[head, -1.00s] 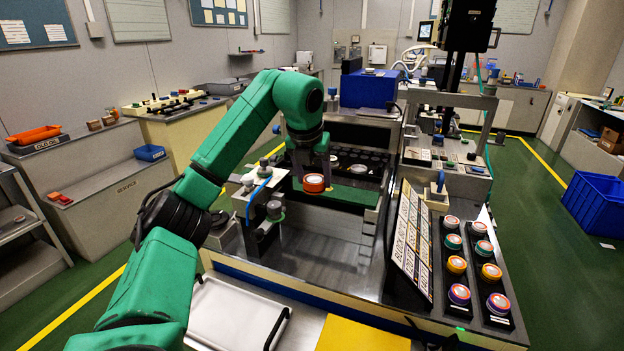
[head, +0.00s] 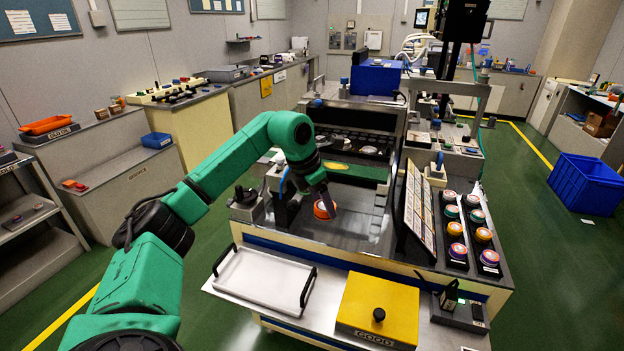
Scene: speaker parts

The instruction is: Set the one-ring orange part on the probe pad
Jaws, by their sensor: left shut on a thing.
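My left gripper (head: 325,196) is shut on an orange part (head: 322,213) with a white top. It holds the part over the grey deck of the bench (head: 345,235), in front of the green strip (head: 364,171). The part is small here, so I cannot make out its rings, or whether it touches the deck. I cannot tell for sure which surface is the probe pad. A grey fixture with a dark knob (head: 245,196) stands left of the gripper. My right gripper is not in view.
A black rack (head: 469,262) holds several coloured round parts at the right, beside a tilted label board (head: 417,208). A white tray (head: 262,279) and a yellow box marked GOOD (head: 378,305) lie at the front edge. A blue bin (head: 587,184) stands on the floor.

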